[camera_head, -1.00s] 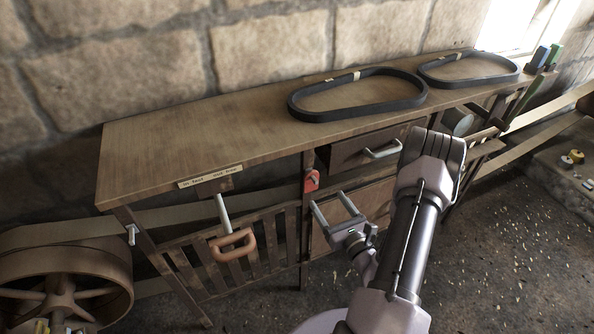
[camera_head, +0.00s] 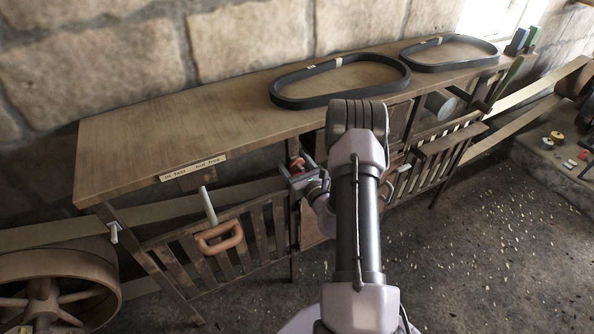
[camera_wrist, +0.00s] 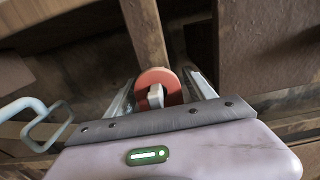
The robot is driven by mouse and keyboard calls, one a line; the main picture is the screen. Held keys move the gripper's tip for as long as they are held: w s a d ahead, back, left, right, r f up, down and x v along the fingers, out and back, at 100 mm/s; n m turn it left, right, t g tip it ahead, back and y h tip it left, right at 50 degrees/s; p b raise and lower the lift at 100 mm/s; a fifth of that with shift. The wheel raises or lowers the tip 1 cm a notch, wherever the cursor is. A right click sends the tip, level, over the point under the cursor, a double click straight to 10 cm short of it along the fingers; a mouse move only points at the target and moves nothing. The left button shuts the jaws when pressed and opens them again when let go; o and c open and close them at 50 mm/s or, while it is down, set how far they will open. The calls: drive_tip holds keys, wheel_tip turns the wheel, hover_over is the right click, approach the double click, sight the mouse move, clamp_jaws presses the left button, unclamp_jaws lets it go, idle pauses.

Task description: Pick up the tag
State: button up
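The red tag (camera_wrist: 150,78), rounded with a pale block or peg at its middle, hangs on a wooden post of the bench in the wrist view. In the head view only a little of its red (camera_head: 297,162) shows; my gripper hides the rest. My gripper (camera_wrist: 160,88) is open, with one finger to each side of the tag and space visible between them. In the head view my gripper (camera_head: 296,168) is at the post below the bench's front edge. I cannot tell whether the fingers touch the tag.
The wooden bench (camera_head: 150,140) carries two black belts (camera_head: 290,102) (camera_head: 411,66). A pale drawer handle (camera_wrist: 40,122) is close at left in the wrist view. The floor (camera_head: 440,270) at right is open.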

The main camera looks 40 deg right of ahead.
drive_tip(key=c, duration=1.1)
drive_tip(key=shift+r, duration=0.1)
